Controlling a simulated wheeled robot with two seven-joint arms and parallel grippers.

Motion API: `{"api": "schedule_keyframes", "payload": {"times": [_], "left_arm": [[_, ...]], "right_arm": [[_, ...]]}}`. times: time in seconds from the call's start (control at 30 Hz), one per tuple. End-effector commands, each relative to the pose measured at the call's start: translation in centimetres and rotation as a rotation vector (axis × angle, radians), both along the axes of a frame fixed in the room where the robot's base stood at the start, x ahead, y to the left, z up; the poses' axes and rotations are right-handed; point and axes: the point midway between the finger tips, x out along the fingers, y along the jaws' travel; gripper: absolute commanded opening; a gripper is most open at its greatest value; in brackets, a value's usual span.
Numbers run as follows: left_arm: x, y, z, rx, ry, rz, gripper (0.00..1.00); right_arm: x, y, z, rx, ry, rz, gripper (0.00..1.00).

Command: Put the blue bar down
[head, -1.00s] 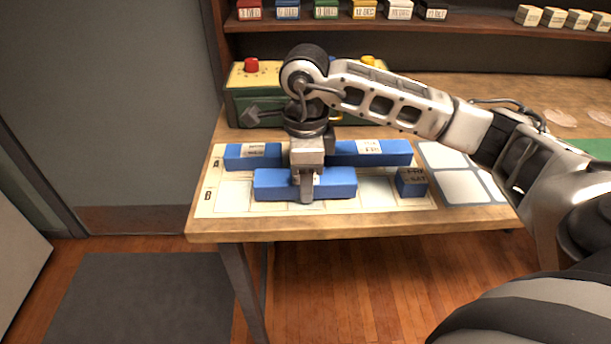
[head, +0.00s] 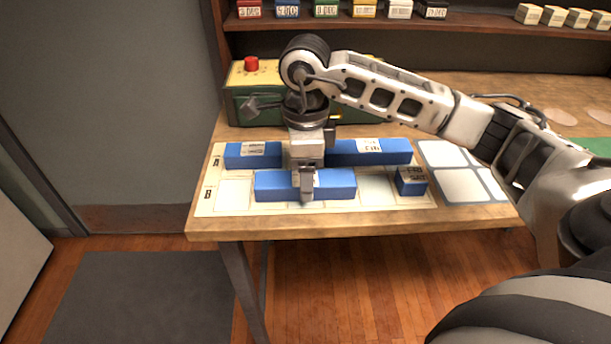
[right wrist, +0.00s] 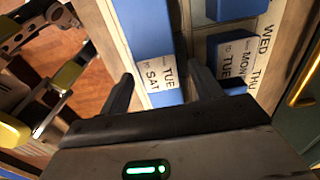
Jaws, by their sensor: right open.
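The blue bar (head: 275,186) lies flat on row B of the board, left of its middle. In the right wrist view the same bar (right wrist: 146,32) carries a label reading TUE to SAT. My right gripper (head: 307,192) is over the bar's middle and hides part of it in the head view. In the right wrist view my right gripper (right wrist: 162,88) is open, with one finger on each side of the bar and gaps showing.
Behind, row A holds a labelled blue bar (head: 253,156) and a longer one (head: 392,152). A small blue block (head: 412,184) sits right on row B. A green box with a red button (head: 251,64) stands behind. Bare board cells flank the bar.

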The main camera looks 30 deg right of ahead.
Motion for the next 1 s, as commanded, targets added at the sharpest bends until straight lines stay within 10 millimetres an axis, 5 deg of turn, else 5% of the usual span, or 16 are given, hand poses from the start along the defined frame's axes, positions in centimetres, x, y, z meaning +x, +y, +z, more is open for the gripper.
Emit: {"api": "schedule_keyframes", "payload": {"times": [0.43,1.0], "left_arm": [[0.0,0.0,0.3,-0.002,0.001,0.0,0.36],[-0.2,0.1,-0.1,0.008,0.009,-0.001,0.36]], "right_arm": [[0.0,0.0,9.3,0.0,-0.004,0.002,0.64],[0.0,0.0,10.4,0.001,0.001,0.001,0.64]]}}
